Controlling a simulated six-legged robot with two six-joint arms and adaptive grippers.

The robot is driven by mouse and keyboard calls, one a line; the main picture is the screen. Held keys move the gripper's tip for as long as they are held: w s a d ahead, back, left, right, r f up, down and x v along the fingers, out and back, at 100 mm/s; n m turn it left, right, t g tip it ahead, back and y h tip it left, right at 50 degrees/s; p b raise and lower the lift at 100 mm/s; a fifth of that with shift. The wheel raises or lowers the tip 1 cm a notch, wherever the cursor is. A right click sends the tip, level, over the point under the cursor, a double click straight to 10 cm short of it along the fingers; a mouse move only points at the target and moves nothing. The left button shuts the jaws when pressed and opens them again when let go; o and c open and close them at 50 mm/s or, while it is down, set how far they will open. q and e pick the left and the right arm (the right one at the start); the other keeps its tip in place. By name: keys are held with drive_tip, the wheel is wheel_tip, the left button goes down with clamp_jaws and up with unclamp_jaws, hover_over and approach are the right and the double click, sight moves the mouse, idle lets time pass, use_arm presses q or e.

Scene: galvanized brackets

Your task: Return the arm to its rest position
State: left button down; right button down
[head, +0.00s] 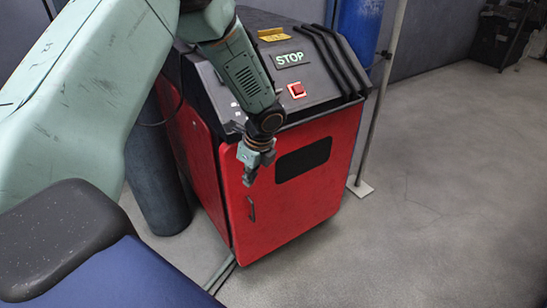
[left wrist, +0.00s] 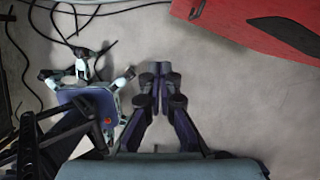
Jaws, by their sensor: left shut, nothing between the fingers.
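My left arm comes in from the left in the head view. My right gripper does not show in either view.
The red cabinet (head: 285,205) has a dark sloped top with a lit STOP sign (head: 289,59) and a red button (head: 297,90). Floor (head: 450,220) is clear farther right.

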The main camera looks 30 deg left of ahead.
use_arm(q)
drive_tip(key=s+d+f+n+t+h+b, duration=0.1)
drive_tip(key=s+d+f+n+t+h, duration=0.1)
drive_tip(key=d+f+n, duration=0.35)
drive_tip(key=s+d+f+n+t+h, duration=0.1)
drive_tip(key=s+d+f+n+h, duration=0.1)
drive_tip(key=d+n, duration=0.55)
drive_tip(key=s+d+f+n+g+b, duration=0.1)
drive_tip(key=s+f+n, duration=0.2)
drive_tip(key=s, duration=1)
drive_tip(key=s+d+f+n+g+y+b, duration=0.1)
drive_tip(key=s+f+n+g+b, duration=0.1)
drive_tip(key=s+f, duration=0.5)
drive_tip(key=s, duration=0.5)
drive_tip(key=shift+s+d+n, duration=0.25)
drive_tip(key=shift+s+n, duration=0.15)
drive_tip(key=shift+r, duration=0.1)
